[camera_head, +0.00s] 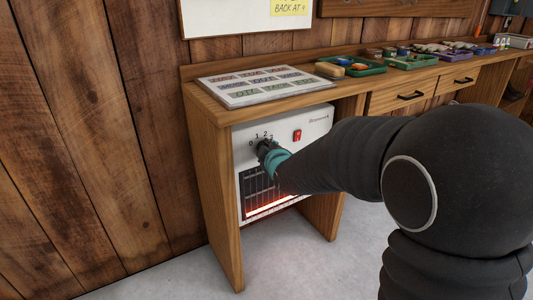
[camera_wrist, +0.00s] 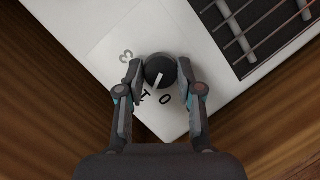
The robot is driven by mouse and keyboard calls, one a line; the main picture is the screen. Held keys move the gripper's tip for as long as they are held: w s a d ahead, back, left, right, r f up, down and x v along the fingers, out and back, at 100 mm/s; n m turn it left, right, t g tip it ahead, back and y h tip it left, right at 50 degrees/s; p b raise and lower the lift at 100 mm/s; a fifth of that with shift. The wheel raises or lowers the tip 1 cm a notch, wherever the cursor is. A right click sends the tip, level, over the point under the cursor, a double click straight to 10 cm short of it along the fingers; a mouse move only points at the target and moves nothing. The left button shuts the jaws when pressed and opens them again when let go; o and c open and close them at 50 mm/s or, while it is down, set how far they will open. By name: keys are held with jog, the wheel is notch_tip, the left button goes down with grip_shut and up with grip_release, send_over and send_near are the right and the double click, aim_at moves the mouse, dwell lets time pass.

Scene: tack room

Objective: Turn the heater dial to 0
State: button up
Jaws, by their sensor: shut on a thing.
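The white heater (camera_head: 317,122) stands under the wooden bench, its grille glowing orange-red at the bottom. Its dark round dial (camera_wrist: 160,68) is near a corner of the front panel, with printed digits around it. In the wrist view, the dial's white pointer line points between the 1 and the 0. The 3 shows to the left; the 2 is hidden behind a finger. My gripper (camera_wrist: 160,80) is shut on the dial, one finger on each side.
A red switch (camera_head: 297,135) sits right of the dial. The dark grille (camera_wrist: 265,30) is close by in the wrist view. Above, the bench holds a label board (camera_head: 262,86) and several trays, including a green one (camera_head: 362,69). A bench leg (camera_head: 222,200) stands left of the heater.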

jog(key=n+t, duration=0.1)
jog(key=n, duration=0.1)
jog(key=n+t+h, duration=0.1)
jog(key=n, duration=0.2)
jog(key=shift+a+f+t, duration=0.1)
jog(key=shift+f+t, duration=0.1)
jog(key=shift+t, duration=0.1)
jog(key=shift+n, duration=0.3)
dwell(0.3)
jog(key=o, duration=1.2)
jog(key=shift+c, duration=0.2)
jog(key=shift+s, duration=0.1)
jog(key=f+v, duration=0.1)
jog(key=v, duration=1)
jog(key=shift+s+r, duration=0.45)
